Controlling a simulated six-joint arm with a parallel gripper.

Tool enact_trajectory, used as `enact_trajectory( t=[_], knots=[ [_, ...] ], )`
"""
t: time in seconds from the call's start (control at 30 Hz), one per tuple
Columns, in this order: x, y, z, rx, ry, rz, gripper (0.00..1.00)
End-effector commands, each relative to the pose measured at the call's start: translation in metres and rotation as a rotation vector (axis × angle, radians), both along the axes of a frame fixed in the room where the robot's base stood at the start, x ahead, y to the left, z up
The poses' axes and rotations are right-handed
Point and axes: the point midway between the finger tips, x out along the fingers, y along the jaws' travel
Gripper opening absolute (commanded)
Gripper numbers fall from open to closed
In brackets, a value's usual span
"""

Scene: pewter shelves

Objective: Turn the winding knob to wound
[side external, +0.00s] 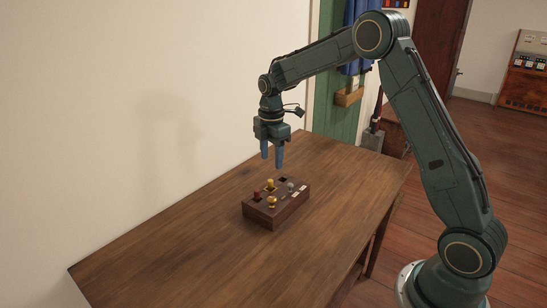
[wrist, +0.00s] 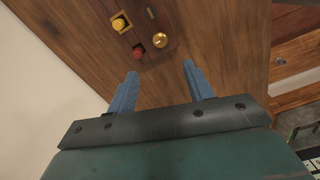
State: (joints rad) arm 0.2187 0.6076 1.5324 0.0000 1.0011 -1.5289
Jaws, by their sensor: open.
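A dark wooden control box (side external: 289,212) sits on the table and carries several small controls. A round brass knob (side external: 272,202) stands near its front edge; it also shows in the wrist view (wrist: 160,40) and looks like the winding knob, though I cannot read its marks. A red control (side external: 257,194) is beside it, and a yellow one (side external: 270,183) is farther back. My gripper (side external: 272,160) points down above the box, open and empty, touching nothing. In the wrist view its blue fingers (wrist: 160,69) are spread short of the brass knob.
A grey knob (side external: 291,185) stands on the box's right part, close to pale labels. The wooden table (side external: 170,250) is otherwise clear around the box. A cream wall (side external: 120,100) runs along the table's left side.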

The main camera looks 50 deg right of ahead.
Motion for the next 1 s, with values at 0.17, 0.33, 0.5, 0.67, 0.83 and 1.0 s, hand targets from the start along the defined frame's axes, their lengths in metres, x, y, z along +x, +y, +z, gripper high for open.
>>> enact_trajectory(
  t=[0.17, 0.33, 0.5, 0.67, 0.83, 1.0],
  knots=[
    [0.0, 0.0, -0.01, 0.001, 0.003, -0.001, 0.52],
    [-0.001, 0.0, -0.029, 0.001, 0.004, -0.001, 0.52],
    [-0.001, 0.0, -0.053, 0.001, 0.004, -0.001, 0.52],
    [-0.001, 0.0, -0.078, 0.001, 0.005, -0.001, 0.52],
    [-0.001, 0.0, -0.104, 0.001, 0.004, -0.001, 0.52],
    [-0.001, 0.0, -0.123, 0.001, 0.002, -0.001, 0.52]
  ],
)
